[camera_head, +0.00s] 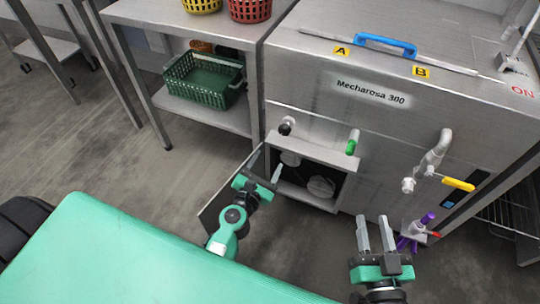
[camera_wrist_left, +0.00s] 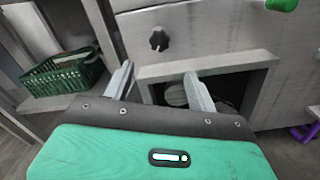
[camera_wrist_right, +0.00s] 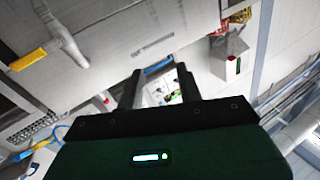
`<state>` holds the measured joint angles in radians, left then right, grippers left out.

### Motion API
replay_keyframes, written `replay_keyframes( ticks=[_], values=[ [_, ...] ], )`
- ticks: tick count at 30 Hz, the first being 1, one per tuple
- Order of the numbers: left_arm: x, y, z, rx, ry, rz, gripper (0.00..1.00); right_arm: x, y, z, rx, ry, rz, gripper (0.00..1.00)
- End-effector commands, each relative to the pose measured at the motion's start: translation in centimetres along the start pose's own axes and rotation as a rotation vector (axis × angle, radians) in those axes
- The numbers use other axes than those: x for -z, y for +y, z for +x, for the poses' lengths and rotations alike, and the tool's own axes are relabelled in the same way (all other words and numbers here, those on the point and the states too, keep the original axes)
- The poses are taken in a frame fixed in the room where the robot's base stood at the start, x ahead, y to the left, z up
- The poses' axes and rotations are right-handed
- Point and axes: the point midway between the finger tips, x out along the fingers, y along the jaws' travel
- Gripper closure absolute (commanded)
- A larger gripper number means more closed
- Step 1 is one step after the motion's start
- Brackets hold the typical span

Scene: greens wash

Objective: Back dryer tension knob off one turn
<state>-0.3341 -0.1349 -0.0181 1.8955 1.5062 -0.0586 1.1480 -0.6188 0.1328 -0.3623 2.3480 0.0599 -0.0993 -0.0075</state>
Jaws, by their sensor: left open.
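A dark knob (camera_head: 287,126) with a pale shank sits on the machine's front panel, just above the upper left corner of an open hatch (camera_head: 345,163). In the left wrist view the black knob (camera_wrist_left: 158,39) appears beyond and between my fingertips, with clear space around it. Round parts (camera_head: 321,186) show inside the hatch; I cannot tell whether one is a knob. My left gripper (camera_head: 266,168) is open and empty in front of the hatch's left side, apart from the dark knob. My right gripper (camera_head: 373,218) is open and empty, pointing upward in front of the machine.
The hatch door (camera_head: 222,196) hangs open at left, close to my left arm. A green-handled lever (camera_head: 352,142), yellow-handled valve (camera_head: 457,184) and purple-handled part (camera_head: 427,218) stick out at right. A green basket (camera_head: 205,81) sits on the left shelf.

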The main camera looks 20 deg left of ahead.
Motion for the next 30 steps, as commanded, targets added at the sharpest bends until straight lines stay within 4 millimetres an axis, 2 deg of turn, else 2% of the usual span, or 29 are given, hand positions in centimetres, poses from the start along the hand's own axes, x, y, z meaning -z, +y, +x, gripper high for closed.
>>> replay_keyframes(
  ticks=[2, 5, 11, 17, 21, 24, 27, 30],
  values=[
    [0.0, 0.1, 0.1, 0.001, 0.012, 0.122, 0.42, -0.1, 0.4, 0.0, -0.010, -0.052, -0.007, 0.64],
    [0.2, 0.1, 0.1, 0.005, 0.035, 0.395, 0.42, -0.7, 1.0, -0.1, -0.026, -0.158, -0.017, 0.64],
    [0.8, 0.3, 0.3, 0.022, 0.071, 1.108, 0.42, -2.4, 3.0, -1.6, -0.076, -0.433, -0.037, 0.64],
    [0.8, 0.6, 0.4, 0.038, 0.074, 1.829, 0.42, -3.6, 4.8, -4.5, -0.135, -0.710, -0.043, 0.64],
    [0.5, 0.6, 0.3, 0.039, 0.057, 2.325, 0.42, -3.9, 6.0, -7.3, -0.179, -0.899, -0.037, 0.64],
    [0.3, 0.5, 0.3, 0.029, 0.038, 2.632, 0.42, -3.9, 6.6, -9.3, -0.208, -1.017, -0.030, 0.64],
    [0.1, 0.3, 0.3, 0.013, 0.020, 2.864, 0.42, -3.8, 7.0, -10.9, -0.229, -1.106, -0.022, 0.64],
    [0.0, 0.1, 0.2, 0.000, 0.006, 3.012, 0.42, -3.8, 7.2, -12.0, -0.244, -1.164, -0.017, 0.64]
  ],
)
